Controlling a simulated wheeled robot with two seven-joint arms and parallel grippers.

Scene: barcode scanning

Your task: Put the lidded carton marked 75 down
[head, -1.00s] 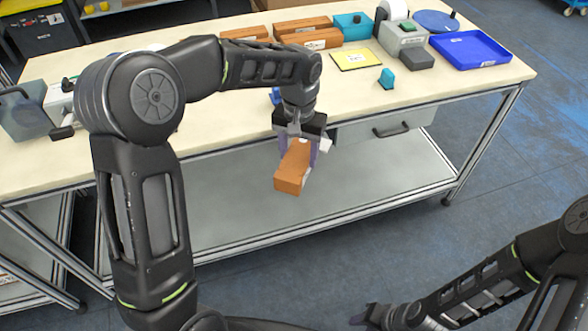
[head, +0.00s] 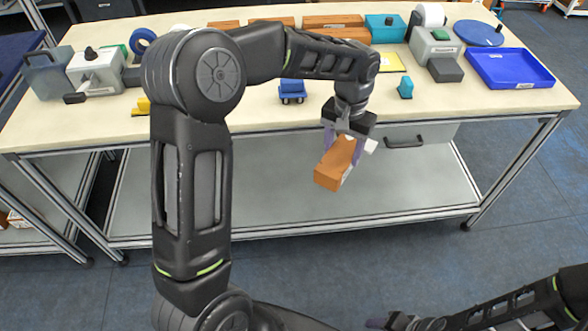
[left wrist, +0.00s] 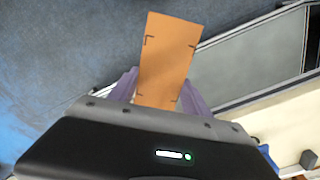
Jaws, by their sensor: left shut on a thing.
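My left gripper (head: 345,142) is shut on an orange-brown carton (head: 334,168). It holds the carton tilted in the air in front of the workbench, lower than the bench top. In the left wrist view the carton (left wrist: 168,55) sticks out between the purple fingers and shows a plain face with small dark corner marks. The number 75 cannot be read. My right gripper (head: 398,322) shows only in part at the bottom edge, and its jaws cannot be made out.
The workbench (head: 240,115) has bare room along its front. Several cartons (head: 333,21) lie at the back. A blue tray (head: 510,68) is at the right, near a grey label printer (head: 432,48). A drawer (head: 428,134) hangs below.

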